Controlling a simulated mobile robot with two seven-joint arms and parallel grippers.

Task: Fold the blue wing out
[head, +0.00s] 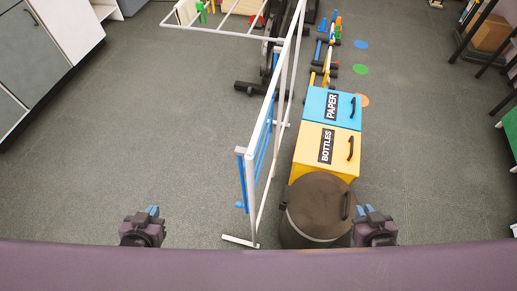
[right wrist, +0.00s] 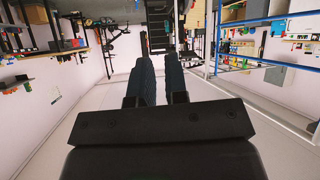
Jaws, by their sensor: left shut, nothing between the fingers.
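The blue wing (head: 264,143) is a set of blue bars on a tall white rack frame (head: 284,70) in the head view. It hangs close against the left side of the frame, seen nearly edge-on. My left gripper (head: 152,211) is shut and empty, low in the picture, left of the rack and apart from it. My right gripper (head: 366,209) is low to the right of the rack, beside the dark bin. In the right wrist view its two ribbed fingers (right wrist: 161,78) stand a little apart with nothing visible between them.
A dark round bin (head: 316,207), a yellow BOTTLES box (head: 303,158) and a blue PAPER box (head: 317,101) stand right of the rack. A grey and white cabinet (head: 42,55) is at the left. The floor left of the rack is clear.

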